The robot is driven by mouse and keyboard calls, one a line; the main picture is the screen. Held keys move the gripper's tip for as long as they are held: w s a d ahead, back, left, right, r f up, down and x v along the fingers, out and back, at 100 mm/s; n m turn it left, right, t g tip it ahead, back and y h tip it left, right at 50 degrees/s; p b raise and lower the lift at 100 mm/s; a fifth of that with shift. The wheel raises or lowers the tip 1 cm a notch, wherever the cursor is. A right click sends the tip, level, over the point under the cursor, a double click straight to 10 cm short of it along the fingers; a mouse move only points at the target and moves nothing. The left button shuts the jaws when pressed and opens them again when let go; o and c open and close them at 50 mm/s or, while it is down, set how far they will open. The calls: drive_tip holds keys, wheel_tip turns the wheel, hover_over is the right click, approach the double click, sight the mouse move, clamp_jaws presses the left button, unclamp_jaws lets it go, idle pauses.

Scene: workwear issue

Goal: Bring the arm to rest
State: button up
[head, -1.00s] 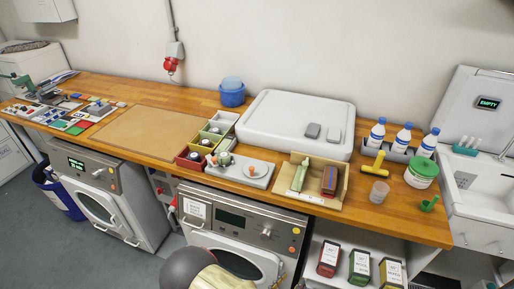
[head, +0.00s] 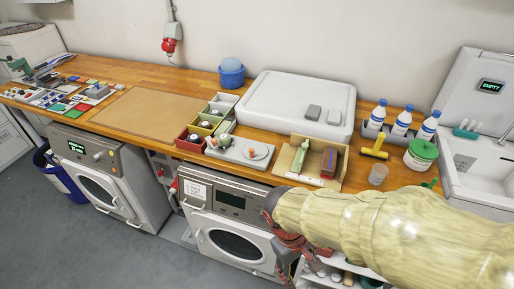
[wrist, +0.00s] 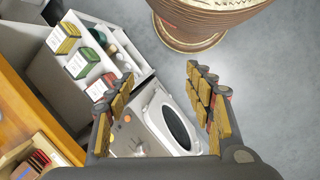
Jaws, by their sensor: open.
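My arm reaches in from the right edge of the head view, in a pale yellow sleeve. My gripper (head: 290,240) hangs in front of the counter, before the washing machine with the round door (head: 235,243). In the wrist view my gripper (wrist: 162,100) shows two padded fingers spread wide apart. It is open, with nothing between the fingers but the machine beyond.
The wooden counter (head: 190,83) carries bins, a tan mat (head: 148,117), a white lid-like box (head: 295,105) and bottles (head: 402,122). A low shelf with boxes (wrist: 82,62) stands under the counter, beside the washing machine. The grey floor (head: 100,255) at left front is clear.

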drive_tip(key=d+r+m+t+y, duration=0.1)
drive_tip(key=d+r+m+t, duration=0.2)
drive_tip(key=r, duration=0.6)
drive_tip(key=d+r+m+t+y, duration=0.1)
drive_tip(key=d+r+m+t, duration=0.2)
drive_tip(key=r, duration=0.6)
drive_tip(key=shift+w+d+r+m+t+y, duration=0.2)
drive_tip(key=shift+w+d+m+t+y, duration=0.15)
drive_tip(key=shift+d, duration=0.45)
